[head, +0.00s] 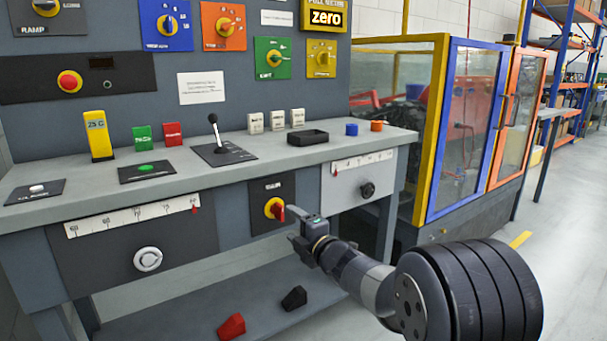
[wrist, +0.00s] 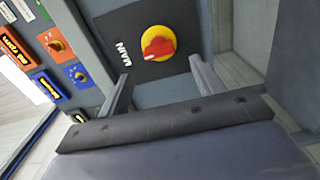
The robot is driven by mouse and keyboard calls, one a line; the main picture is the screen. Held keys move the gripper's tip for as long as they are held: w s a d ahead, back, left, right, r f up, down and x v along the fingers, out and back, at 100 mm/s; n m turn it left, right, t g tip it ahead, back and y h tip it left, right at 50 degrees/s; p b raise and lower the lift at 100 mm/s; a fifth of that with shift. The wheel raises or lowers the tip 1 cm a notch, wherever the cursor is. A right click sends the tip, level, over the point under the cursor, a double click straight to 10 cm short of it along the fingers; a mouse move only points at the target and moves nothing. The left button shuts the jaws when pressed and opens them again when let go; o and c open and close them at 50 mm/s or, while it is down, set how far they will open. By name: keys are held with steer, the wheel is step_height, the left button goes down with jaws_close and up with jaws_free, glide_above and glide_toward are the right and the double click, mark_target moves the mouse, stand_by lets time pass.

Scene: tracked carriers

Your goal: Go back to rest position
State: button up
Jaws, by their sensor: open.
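My gripper (head: 292,224) is open and empty in front of the lower panel of the workbench, just right of a rotary main switch (head: 275,208) with a red handle on a yellow disc. In the wrist view, the two fingers of my gripper (wrist: 160,70) stand apart, and the red handle of the switch (wrist: 158,47) shows beyond and between their tips. A gap shows on both sides of the handle. How far the fingertips are from the panel is hard to tell. My arm reaches in from the lower right of the head view.
The grey bench top (head: 270,158) carries a lever (head: 214,130), a black tray (head: 307,138) and small blocks. A red wedge (head: 232,326) and a black wedge (head: 294,298) lie on the lower shelf. A framed glass enclosure (head: 460,130) stands right. Open floor lies at far right.

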mark_target(283, 213)
steer(key=b+x, duration=0.1)
steer(key=x, duration=0.5)
steer(key=shift+a, duration=0.1)
steer(key=m, duration=0.4)
steer(key=shift+r+m, duration=0.1)
steer(key=shift+m, duration=0.3)
steer(key=m+p, duration=0.1)
steer(key=m, duration=0.3)
steer(key=shift+r+p, duration=0.1)
steer(key=shift+p, duration=0.3)
steer(key=m+p, duration=0.1)
steer(key=m, duration=0.2)
steer(key=shift+d+r+m+p, duration=0.1)
steer(key=shift+d+m+p, duration=0.1)
steer(key=shift+m+p, duration=0.2)
steer(key=m+p, duration=0.1)
steer(key=m, duration=0.4)
steer(key=shift+d+p, duration=0.1)
steer(key=shift+p, duration=0.2)
steer(key=shift+w, duration=0.1)
